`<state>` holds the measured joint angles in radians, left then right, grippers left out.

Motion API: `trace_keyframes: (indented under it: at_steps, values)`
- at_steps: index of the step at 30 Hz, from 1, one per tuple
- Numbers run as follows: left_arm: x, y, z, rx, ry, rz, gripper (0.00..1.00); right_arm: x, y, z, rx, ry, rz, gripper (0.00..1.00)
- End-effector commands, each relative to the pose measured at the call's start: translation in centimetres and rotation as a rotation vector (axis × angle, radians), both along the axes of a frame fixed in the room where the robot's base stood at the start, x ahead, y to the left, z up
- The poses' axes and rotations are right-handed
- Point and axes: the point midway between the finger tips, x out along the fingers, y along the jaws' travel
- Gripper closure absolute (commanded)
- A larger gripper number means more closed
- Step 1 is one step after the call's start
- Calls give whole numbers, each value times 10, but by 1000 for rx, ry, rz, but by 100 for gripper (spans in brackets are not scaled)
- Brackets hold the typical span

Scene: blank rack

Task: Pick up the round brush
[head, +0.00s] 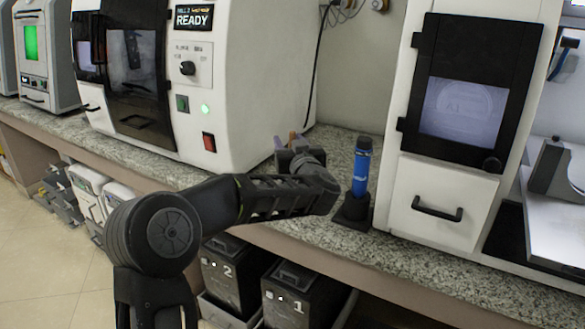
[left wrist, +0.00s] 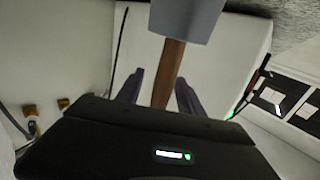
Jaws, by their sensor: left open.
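My left gripper (head: 290,150) is over the granite counter, between the white machine and a blue-handled tool. In the left wrist view its two dark fingers (left wrist: 158,90) are open. A brown wooden handle (left wrist: 169,75), which looks like part of the round brush, lies between them, with gaps showing on both sides. The handle meets a grey block or cup (left wrist: 187,18) at the top of that view. In the head view only small brown bits (head: 293,136) show by the fingers. The brush's bristles cannot be seen. My right gripper is out of view.
The blue-handled tool (head: 361,168) stands upright in a black holder (head: 354,210), close right of my gripper. The white machine marked READY (head: 255,90) is left, and a white cabinet with a black-framed door (head: 435,205) is right. Black numbered bins (head: 290,295) sit below the counter.

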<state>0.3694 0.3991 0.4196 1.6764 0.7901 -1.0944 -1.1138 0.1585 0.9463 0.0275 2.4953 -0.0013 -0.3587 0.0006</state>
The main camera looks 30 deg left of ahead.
Motion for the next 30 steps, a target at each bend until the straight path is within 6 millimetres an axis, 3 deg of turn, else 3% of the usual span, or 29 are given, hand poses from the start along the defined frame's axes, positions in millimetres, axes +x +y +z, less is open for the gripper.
trace_keyframes:
  at_steps: [15, 30]
  values:
    - [0, 0, 0, 0, 0, 0, 56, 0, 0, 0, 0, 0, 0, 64]
    - [0, 0, 0, -1, 1, 0, 97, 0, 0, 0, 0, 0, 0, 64]
